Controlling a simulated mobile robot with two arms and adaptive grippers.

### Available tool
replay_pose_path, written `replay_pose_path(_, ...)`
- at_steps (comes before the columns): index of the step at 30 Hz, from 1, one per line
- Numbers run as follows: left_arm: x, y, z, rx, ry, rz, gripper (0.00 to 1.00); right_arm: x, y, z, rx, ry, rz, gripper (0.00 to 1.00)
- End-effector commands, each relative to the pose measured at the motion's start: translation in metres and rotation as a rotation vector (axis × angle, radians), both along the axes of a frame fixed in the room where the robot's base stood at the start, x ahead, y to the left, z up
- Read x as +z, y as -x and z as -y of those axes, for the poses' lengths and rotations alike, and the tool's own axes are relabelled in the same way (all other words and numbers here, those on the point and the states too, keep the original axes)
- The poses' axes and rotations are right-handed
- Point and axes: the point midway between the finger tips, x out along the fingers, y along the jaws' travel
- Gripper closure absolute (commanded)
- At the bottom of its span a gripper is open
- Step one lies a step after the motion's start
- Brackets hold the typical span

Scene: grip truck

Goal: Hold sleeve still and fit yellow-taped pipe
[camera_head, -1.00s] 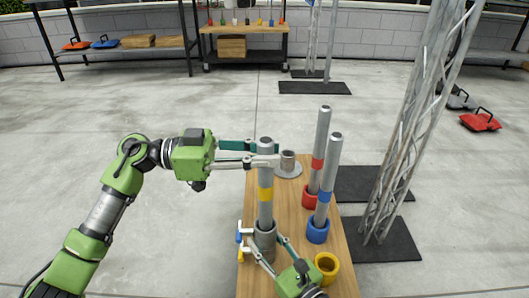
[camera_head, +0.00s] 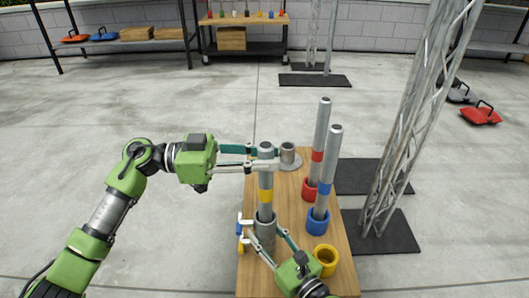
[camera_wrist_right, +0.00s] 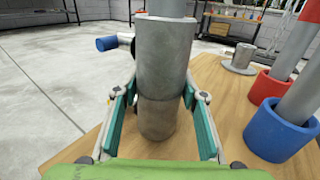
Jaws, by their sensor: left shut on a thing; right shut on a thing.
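The grey pipe with yellow tape (camera_head: 265,181) stands upright, its lower end inside the top of the grey sleeve (camera_head: 266,229). My left gripper (camera_head: 263,158) is shut on the pipe near its top, above the tape. My right gripper (camera_head: 265,246) is shut around the sleeve low down. In the right wrist view the sleeve (camera_wrist_right: 163,60) stands between my right gripper's teal pads (camera_wrist_right: 157,115), and the pipe (camera_wrist_right: 166,8) rises from its top rim. How deep the pipe sits inside is hidden.
A wooden board (camera_head: 285,200) carries a red socket (camera_head: 309,190) and a blue socket (camera_head: 318,222), each holding a pipe. An empty yellow ring (camera_head: 326,260) and a grey flanged stub (camera_head: 288,160) stand there too. A lattice truss (camera_head: 405,140) rises at the right.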

Motion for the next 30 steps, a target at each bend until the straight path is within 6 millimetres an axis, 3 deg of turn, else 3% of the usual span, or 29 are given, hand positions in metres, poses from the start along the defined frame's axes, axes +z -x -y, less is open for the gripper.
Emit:
replay_pose_path(15,-0.019,0.000,0.000,0.000,0.001,0.000,1.00,0.000,0.000,0.001,-0.001,0.000,0.000,1.00)
replay_pose_path(30,-0.022,0.000,0.000,0.000,0.001,0.000,1.00,0.000,0.000,0.001,-0.001,0.000,0.000,1.00)
